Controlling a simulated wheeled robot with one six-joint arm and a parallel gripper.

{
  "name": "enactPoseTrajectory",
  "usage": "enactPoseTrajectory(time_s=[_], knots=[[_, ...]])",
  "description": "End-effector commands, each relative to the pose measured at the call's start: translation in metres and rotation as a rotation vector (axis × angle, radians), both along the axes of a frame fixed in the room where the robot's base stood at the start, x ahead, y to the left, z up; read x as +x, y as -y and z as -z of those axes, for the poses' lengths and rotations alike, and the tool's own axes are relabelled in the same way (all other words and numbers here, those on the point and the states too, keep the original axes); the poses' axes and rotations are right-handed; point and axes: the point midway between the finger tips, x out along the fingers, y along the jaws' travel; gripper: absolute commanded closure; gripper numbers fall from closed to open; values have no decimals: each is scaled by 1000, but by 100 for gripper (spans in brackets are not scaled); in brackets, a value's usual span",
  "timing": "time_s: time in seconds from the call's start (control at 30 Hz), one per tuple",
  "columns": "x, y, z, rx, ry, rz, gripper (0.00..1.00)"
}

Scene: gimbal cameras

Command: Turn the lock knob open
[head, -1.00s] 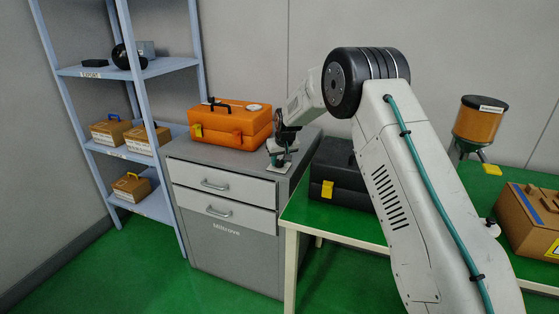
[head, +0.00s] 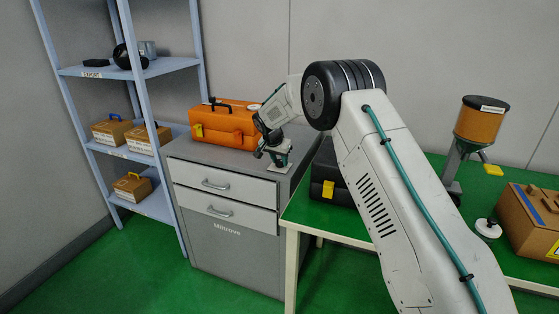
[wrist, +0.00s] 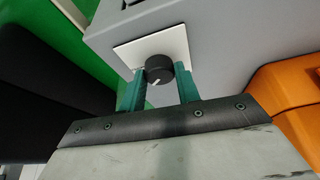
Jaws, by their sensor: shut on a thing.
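The lock knob (wrist: 159,70) is black and round, with a white pointer line toward the lower left in the wrist view. It sits on a white plate (wrist: 133,52) on top of the grey cabinet (head: 215,158). My gripper (wrist: 159,80) has its green fingers on either side of the knob and is shut on it. In the head view my gripper (head: 273,156) is over the right front part of the cabinet top, and the knob is hidden there.
An orange case (head: 222,124) stands close behind and left of my gripper. A black case (head: 327,174) is on the green table (head: 330,217) to the right. A blue shelf rack (head: 160,66) stands at left. A hopper (head: 478,125) and a brown box (head: 528,216) are farther right.

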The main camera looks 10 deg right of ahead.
Motion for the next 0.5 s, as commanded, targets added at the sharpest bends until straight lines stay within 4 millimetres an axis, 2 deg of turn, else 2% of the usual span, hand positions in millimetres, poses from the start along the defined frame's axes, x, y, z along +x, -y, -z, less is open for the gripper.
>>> enactPoseTrajectory(time_s=[0.5], knots=[[2,-3,1,1,-1,460,91]])
